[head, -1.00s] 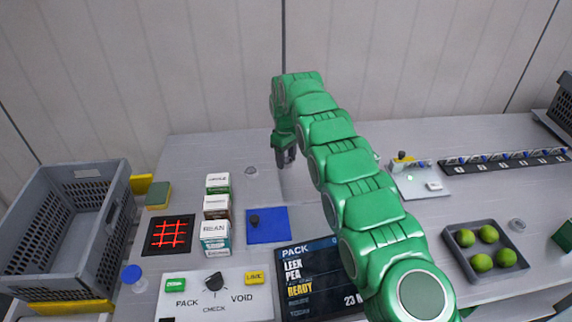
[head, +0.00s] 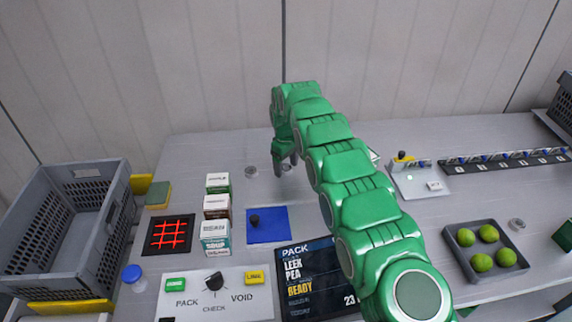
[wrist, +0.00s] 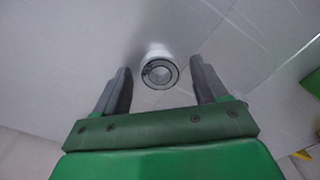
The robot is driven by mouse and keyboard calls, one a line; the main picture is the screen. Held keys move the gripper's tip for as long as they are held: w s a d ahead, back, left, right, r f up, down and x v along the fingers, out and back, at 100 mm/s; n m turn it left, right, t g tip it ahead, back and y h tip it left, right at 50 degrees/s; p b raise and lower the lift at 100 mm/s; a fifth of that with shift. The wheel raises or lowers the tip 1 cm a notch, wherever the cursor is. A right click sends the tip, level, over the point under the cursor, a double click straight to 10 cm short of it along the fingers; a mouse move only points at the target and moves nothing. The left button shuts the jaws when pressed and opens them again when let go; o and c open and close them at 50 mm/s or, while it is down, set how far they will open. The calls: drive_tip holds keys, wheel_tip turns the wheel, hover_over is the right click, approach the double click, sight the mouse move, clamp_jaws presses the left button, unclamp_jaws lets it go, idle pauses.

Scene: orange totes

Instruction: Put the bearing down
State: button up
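The bearing is a small metal ring; in the wrist view the bearing (wrist: 147,73) sits on the grey table between my two fingers, with a visible gap on each side. My gripper (wrist: 162,88) is open and holds nothing. In the head view my gripper (head: 285,163) points down, low over the back middle of the table. A small pale piece of the bearing (head: 287,168) shows beside the fingertips there; the rest is hidden by the gripper.
Another small round metal piece (head: 251,171) lies just left of my gripper. A blue mat (head: 275,229) with a dark knob, several small boxes (head: 216,207) and a grey crate (head: 120,215) are to the left. A tray of limes (head: 465,258) is right. My arm covers the middle.

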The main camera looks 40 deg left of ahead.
sight(286, 167)
idle(0.3)
drive_tip(key=shift+r, duration=3.9)
